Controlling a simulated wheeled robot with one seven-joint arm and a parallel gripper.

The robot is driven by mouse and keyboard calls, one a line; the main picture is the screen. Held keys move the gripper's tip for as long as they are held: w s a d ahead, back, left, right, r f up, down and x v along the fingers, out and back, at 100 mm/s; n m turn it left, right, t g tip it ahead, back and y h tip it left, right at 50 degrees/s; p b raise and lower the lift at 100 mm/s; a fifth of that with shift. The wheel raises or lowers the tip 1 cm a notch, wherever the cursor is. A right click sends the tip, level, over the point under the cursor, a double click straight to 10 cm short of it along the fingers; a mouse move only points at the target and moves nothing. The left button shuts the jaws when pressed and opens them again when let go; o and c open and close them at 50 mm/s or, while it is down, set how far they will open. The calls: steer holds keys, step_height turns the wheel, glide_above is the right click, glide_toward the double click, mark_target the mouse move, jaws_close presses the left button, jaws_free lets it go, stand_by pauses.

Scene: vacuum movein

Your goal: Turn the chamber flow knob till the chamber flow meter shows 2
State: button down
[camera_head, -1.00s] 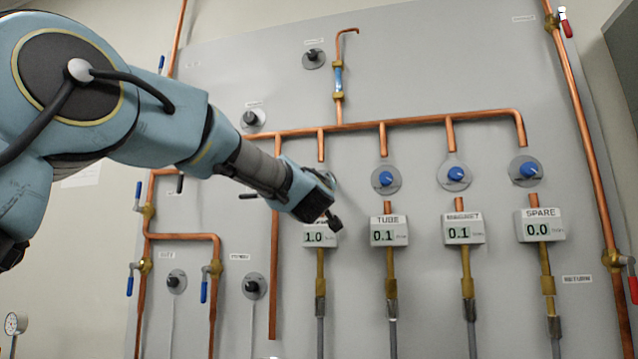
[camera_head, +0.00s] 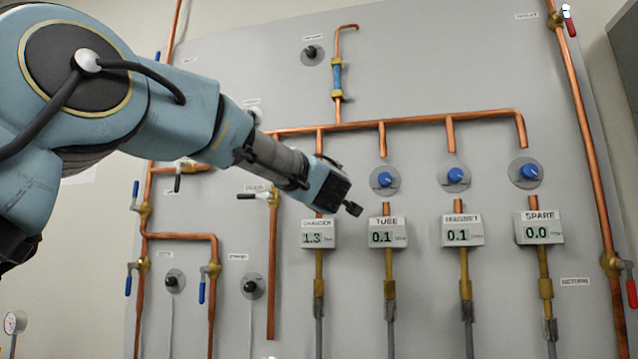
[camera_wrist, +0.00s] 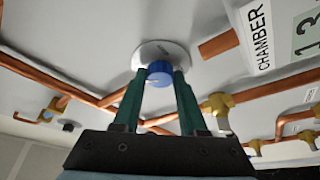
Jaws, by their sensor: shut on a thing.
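The chamber flow knob (camera_wrist: 160,73) is blue and sits on a round pale plate (camera_wrist: 163,50) in the wrist view. My gripper (camera_wrist: 160,80) has its two green fingers on either side of the knob, shut on it. In the head view my wrist hides the knob. The chamber flow meter (camera_head: 318,238) is a white box below my wrist and reads 1.3. Its label and part of its display (camera_wrist: 306,35) also show at the right edge of the wrist view.
To the right are the tube meter (camera_head: 388,234) at 0.1, the magnet meter (camera_head: 463,231) at 0.1 and the spare meter (camera_head: 540,229) at 0.0. Each has a blue knob above it. Copper pipes (camera_head: 440,118) cross the grey panel.

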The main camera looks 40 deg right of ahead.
steer(key=shift+c, duration=2.2)
jaws_free()
steer(key=b+v, duration=0.4)
steer(key=v, duration=0.7)
steer(key=shift+d, duration=0.15)
